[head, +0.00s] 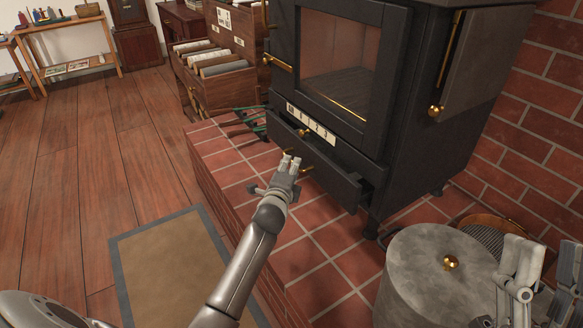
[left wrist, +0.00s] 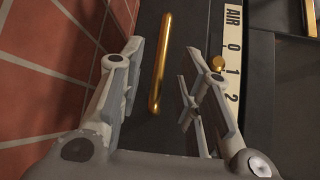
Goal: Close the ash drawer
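The ash drawer (head: 325,175) is the low black drawer at the foot of the black stove (head: 340,70). It stands partly pulled out, its front forward of the stove body. Its brass bar handle (head: 306,169) also shows in the left wrist view (left wrist: 160,65), between my finger pads. My left gripper (head: 291,160) is at the drawer front, open, with its fingers on either side of the handle and not closed on it. My right gripper (head: 548,248) is at the lower right edge of the head view, open and empty, far from the drawer and partly cut off.
A numbered air scale (head: 310,122) with a brass knob sits above the drawer. A grey lidded bin (head: 430,285) stands at the lower right. The brick hearth (head: 330,240) has a raised edge.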

